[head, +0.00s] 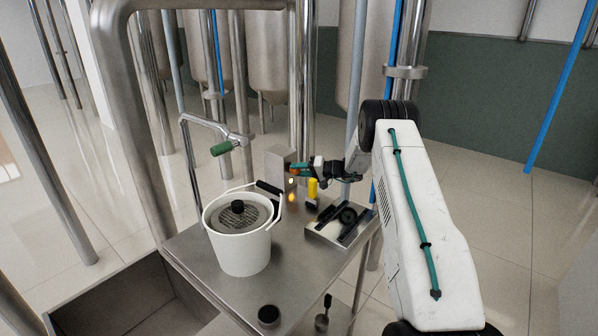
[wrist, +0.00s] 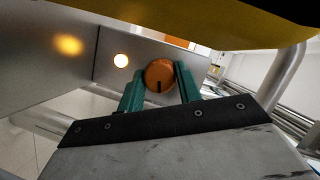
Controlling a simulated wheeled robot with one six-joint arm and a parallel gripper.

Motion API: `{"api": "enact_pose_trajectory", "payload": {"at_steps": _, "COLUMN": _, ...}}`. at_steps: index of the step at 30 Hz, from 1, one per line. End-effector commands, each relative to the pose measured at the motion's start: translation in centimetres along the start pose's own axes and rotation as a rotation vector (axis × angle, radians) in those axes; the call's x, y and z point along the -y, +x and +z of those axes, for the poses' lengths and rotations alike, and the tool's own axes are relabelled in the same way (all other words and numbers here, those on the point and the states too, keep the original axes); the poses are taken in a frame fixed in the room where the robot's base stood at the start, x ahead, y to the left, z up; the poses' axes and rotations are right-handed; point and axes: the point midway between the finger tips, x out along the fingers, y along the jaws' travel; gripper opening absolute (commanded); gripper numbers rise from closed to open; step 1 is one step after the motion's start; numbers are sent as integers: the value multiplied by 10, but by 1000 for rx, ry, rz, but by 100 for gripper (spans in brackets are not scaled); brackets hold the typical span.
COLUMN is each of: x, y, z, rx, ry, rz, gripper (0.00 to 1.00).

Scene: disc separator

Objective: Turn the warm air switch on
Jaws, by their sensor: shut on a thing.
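The warm air switch is a round orange knob (wrist: 159,74) with a dark mark at its lower edge, on a grey metal panel in the wrist view. A small round lamp (wrist: 121,61) beside it is lit. My gripper (wrist: 160,88) has its green fingers shut on the knob, one on each side. In the head view my gripper (head: 301,170) reaches from the right to the metal switch box (head: 276,165) at the back of the steel table. The knob is mostly hidden there by the fingers, and the glowing lamp shows just below.
A white bucket (head: 238,247) with a handle and a grated top stands on the table (head: 195,255). A metal tray (head: 325,233) with dark tools lies to the right. A pipe with a green handle (head: 221,149) rises left.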

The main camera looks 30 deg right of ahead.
Motion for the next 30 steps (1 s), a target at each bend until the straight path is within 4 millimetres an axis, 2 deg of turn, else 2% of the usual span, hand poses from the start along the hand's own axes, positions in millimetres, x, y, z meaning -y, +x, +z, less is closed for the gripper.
{"api": "enact_pose_trajectory", "payload": {"at_steps": 15, "x": -3, "y": -1, "z": 0, "rx": 0, "ry": 267, "rz": -109, "gripper": 12}}
{"api": "enact_pose_trajectory", "payload": {"at_steps": 30, "x": -3, "y": -1, "z": 0, "rx": -2, "ry": 303, "rz": -124, "gripper": 12}}
